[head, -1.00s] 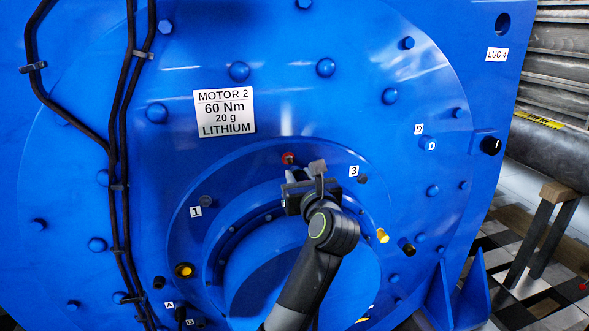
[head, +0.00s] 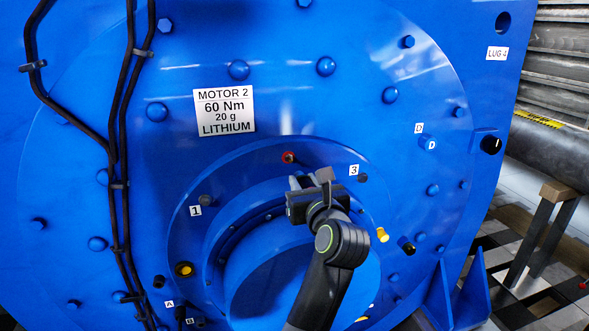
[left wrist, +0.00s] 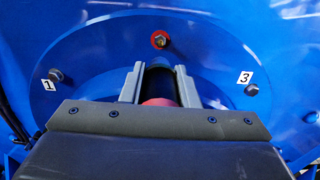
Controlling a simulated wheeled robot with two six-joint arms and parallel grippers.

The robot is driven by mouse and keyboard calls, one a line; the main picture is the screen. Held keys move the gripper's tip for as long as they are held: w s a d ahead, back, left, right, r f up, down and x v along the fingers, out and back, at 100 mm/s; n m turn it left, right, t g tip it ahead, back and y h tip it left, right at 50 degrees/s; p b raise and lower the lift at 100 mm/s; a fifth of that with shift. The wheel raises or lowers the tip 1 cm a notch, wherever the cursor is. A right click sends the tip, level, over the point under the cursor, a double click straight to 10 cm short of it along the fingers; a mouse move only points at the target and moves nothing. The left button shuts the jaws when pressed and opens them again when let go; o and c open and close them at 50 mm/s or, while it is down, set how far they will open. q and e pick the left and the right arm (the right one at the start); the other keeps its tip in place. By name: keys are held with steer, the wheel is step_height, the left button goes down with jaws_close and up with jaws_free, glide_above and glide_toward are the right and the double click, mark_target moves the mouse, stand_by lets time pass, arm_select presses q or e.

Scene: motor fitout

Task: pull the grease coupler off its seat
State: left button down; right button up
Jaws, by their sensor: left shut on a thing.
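My left gripper (head: 311,181) is in front of the motor's round hub, below and right of a red-ringed fitting (head: 288,157). In the left wrist view its two grey fingers are shut on the grease coupler (left wrist: 159,86), a dark cylinder with a red part nearest the palm. The fitting also shows in the left wrist view (left wrist: 160,40), with a bare brass-coloured nipple in its red ring. The coupler is off this fitting and apart from it. In the head view the coupler is mostly hidden by the gripper. My right gripper is not in view.
The blue motor (head: 330,110) fills most of the view, with a label plate (head: 224,112) and bolts marked 1 (head: 206,201) and 3 (head: 362,178). Black cables (head: 118,150) run down its left side. A yellow-tipped fitting (head: 184,269) sits lower left.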

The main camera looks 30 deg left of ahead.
arm_select(q)
steer(key=b+v, duration=0.1)
steer(key=v, duration=0.2)
steer(key=shift+s+d+f, duration=0.1)
steer(key=shift+d+f, duration=0.1)
steer(key=shift+d, duration=0.05)
arm_select(e)
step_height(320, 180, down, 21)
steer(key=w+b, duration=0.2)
steer(key=b, duration=1.9)
arm_select(q)
steer(key=b+v, duration=0.5)
steer(key=v, duration=1)
steer(key=shift+s+d+r, duration=0.15)
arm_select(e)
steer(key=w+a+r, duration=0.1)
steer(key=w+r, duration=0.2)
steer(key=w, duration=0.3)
